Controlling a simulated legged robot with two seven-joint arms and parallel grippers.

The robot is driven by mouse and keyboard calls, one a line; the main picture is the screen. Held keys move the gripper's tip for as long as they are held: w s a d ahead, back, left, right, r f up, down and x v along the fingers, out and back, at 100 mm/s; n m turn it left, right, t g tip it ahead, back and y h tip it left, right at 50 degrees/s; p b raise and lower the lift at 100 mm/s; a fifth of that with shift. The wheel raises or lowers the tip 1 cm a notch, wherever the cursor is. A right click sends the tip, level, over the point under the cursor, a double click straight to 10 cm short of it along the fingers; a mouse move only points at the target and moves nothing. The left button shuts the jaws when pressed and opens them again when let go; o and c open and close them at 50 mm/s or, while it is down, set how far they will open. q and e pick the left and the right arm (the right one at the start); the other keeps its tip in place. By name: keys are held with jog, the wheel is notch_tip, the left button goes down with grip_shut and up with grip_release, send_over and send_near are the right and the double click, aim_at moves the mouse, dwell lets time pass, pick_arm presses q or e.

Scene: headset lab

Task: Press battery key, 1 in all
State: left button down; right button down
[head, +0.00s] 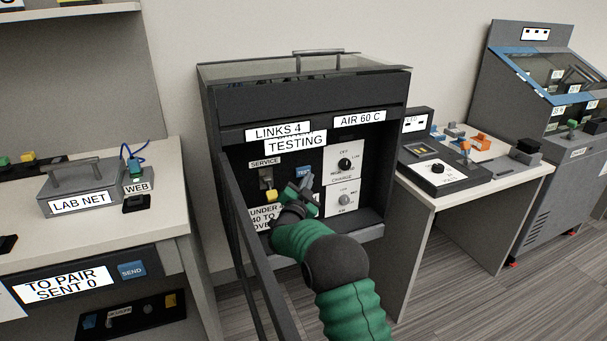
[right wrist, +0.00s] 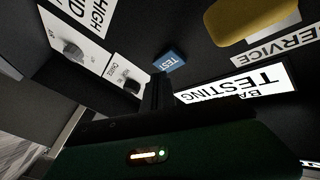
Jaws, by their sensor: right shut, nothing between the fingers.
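A blue key labelled TEST (head: 303,172) sits on the dark front panel of a cabinet (head: 300,96), below a white sign reading TESTING (head: 295,141). My right gripper (head: 301,191) is at the panel, just below the key, shut and empty. In the right wrist view the blue key (right wrist: 168,61) shows just beyond the dark fingertips (right wrist: 158,88); I cannot tell whether they touch it. My left gripper is not in view.
A yellow-tipped SERVICE lever (head: 270,192) is left of the key. A white panel with two knobs (head: 344,180) is on its right. The cabinet's dark open door (head: 250,256) stands left of my right arm. A bench (head: 60,222) is at left, a table (head: 520,180) at right.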

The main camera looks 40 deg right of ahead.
jog(key=s, duration=0.1)
jog(key=s+a, duration=0.1)
jog(key=s, duration=0.2)
jog(key=shift+s+a+b, duration=0.25)
jog(key=shift+s+b, duration=0.05)
jog(key=shift+s, duration=0.1)
dwell(0.7)
